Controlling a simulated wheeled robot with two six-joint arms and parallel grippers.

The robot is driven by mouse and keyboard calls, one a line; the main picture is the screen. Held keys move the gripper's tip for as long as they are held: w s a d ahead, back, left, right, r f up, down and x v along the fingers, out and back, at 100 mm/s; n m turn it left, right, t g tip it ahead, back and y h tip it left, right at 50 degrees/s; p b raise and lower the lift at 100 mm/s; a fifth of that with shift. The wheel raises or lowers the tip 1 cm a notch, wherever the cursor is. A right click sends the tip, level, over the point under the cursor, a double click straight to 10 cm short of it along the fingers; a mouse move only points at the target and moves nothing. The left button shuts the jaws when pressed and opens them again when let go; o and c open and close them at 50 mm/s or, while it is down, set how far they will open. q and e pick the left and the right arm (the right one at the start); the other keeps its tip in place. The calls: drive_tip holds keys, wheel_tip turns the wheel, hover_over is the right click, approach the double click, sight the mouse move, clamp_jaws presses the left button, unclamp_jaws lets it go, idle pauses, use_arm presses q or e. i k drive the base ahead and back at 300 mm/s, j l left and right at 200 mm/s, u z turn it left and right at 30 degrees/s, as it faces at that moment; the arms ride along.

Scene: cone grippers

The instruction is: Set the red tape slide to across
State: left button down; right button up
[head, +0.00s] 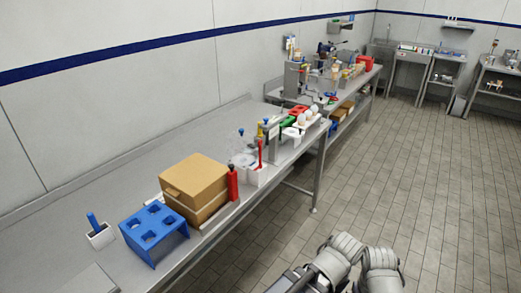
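I cannot make out a tape slide for certain in the head view. Red things on the long steel bench are a red cylinder (232,183) beside the cardboard box, a thin red upright piece (260,152) at a white holder, and a small red piece (298,110) farther along. They are too small to tell which, if any, is the slide or how it is set. Pale grey rounded parts of my own arms show at the bottom, right of centre, apart from the bench. No gripper fingers can be made out.
A cardboard box (195,180), a blue rack with holes (155,228) and a white holder with a blue handle (99,235) stand on the near bench (95,195). A second cluttered bench with a red bin (365,62) stands beyond. The tiled floor (430,170) at right is clear.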

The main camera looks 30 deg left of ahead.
sight(232, 175)
drive_tip(key=u, duration=1.2)
drive_tip(key=i+l+u, duration=0.1)
drive_tip(key=l, duration=0.3)
drive_tip(key=i+l+u, duration=0.1)
drive_tip(key=l, duration=0.3)
drive_tip(key=l+u, duration=0.1)
drive_tip(key=l, duration=0.3)
drive_tip(key=i, duration=0.05)
